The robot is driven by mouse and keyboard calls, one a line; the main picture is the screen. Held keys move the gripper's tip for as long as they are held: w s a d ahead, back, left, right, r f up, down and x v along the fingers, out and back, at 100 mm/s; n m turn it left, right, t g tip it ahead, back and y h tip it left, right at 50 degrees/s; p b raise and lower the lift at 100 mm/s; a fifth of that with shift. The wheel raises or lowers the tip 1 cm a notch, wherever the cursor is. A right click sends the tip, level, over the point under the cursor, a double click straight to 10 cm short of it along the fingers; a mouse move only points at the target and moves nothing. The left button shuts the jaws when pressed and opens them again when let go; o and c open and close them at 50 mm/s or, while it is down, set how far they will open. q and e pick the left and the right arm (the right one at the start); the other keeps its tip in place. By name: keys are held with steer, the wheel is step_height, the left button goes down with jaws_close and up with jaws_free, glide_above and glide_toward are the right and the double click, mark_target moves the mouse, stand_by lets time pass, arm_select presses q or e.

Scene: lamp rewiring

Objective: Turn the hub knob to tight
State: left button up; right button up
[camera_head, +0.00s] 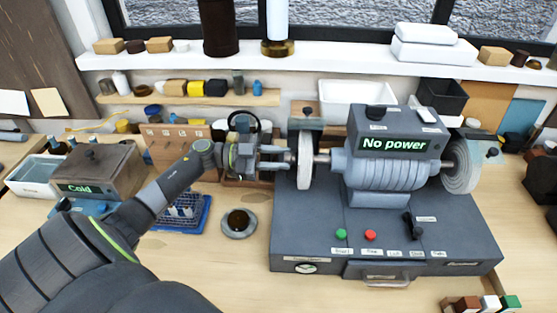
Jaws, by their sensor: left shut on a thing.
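The grinder (384,231) is a dark grey machine with a ribbed motor body and a sign reading "No power". Its left wheel (305,162) is a pale disc on a short shaft. My left arm comes in from the lower left, and my left gripper (284,157) points right at the outer face of that wheel. Its fingers are shut on the hub knob at the wheel's centre. The knob itself is mostly hidden by the fingers. My right gripper is not in view.
A right wheel (461,166) sits on the machine's other end. Green and red buttons (370,235) and a black lever (412,226) are on the base. A box labelled "Cold" (97,172), a blue rack (180,214) and a round dish (239,223) stand left.

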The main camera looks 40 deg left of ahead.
arm_select(q)
steer(key=m+b, duration=2.2)
steer(key=b, duration=0.2)
steer(key=shift+m, duration=0.4)
steer(key=o, duration=1)
steer(key=shift+a, duration=0.1)
